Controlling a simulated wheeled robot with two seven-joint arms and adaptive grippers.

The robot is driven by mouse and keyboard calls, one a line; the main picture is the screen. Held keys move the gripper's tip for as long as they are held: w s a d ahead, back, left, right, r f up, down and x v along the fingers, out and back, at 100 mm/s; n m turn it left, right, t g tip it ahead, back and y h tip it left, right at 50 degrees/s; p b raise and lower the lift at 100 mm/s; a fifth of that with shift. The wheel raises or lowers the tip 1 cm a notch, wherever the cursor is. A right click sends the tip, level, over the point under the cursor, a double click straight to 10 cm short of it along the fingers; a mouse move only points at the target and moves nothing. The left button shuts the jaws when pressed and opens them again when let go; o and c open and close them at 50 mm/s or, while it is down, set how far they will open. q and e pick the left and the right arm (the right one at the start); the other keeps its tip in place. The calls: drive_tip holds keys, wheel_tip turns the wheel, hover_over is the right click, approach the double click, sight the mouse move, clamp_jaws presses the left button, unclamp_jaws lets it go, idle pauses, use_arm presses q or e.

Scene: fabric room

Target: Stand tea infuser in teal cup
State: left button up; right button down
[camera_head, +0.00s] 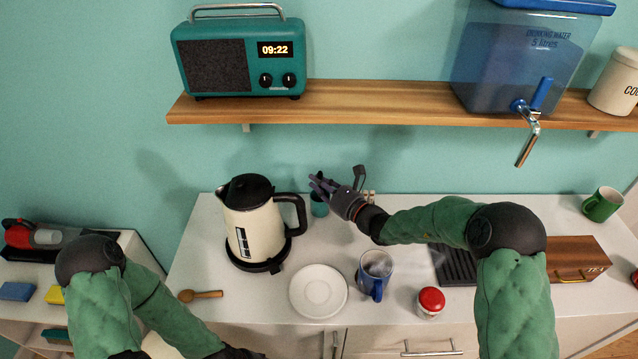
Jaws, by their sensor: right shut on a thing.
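The teal cup (319,208) stands at the back of the white counter, right of the kettle, partly covered by my right gripper. My right gripper (318,184) reaches in from the right with its dark fingers over the cup's mouth. It is shut on the tea infuser, which is too small and dark to make out against the fingers. I cannot tell whether the infuser is inside the cup or above it. My left arm comes in at the lower left, and its gripper is outside the picture.
A cream kettle (251,227) stands close left of the cup. In front are a white saucer (318,292), a steaming blue mug (377,270), a red-lidded jar (430,303) and a wooden spoon (201,295). A wooden shelf (380,101) overhangs behind, with a water dispenser tap (530,135).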

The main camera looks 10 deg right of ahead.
drive_tip(key=c, duration=1.1)
unclamp_jaws()
drive_tip(key=shift+f, duration=0.1)
drive_tip(key=shift+d+r, duration=0.1)
drive_tip(key=shift+r, duration=0.15)
drive_tip(key=p+v, duration=0.3)
drive_tip(key=v, duration=0.9)
